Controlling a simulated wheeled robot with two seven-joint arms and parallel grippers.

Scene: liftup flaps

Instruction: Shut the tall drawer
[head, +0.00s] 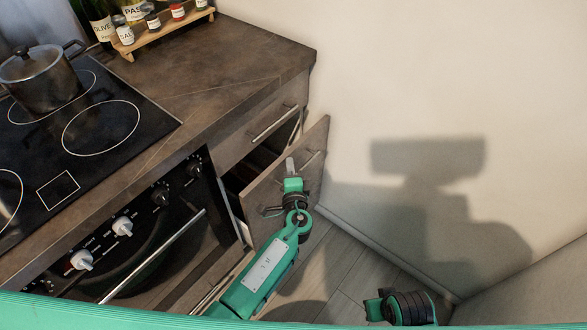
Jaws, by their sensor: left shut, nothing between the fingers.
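The tall drawer (262,199) is below the small top drawer at the right end of the counter. It stands pulled out, with a dark gap between its front panel and the cabinet. Its bar handle shows on the outer face. My left gripper (290,166) is in front of the panel, shut and empty, its fingers pointing toward the panel's upper part. Whether the fingertips touch the panel cannot be told. Part of my right arm shows at the bottom right, low over the floor; its fingers cannot be made out.
The top drawer (262,128) is shut above. An oven (150,245) with knobs and a long handle is to the left, under a cooktop (150,106) with a pot (40,82). A spice rack (165,32) stands behind. A pale wall (430,90) is close on the right.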

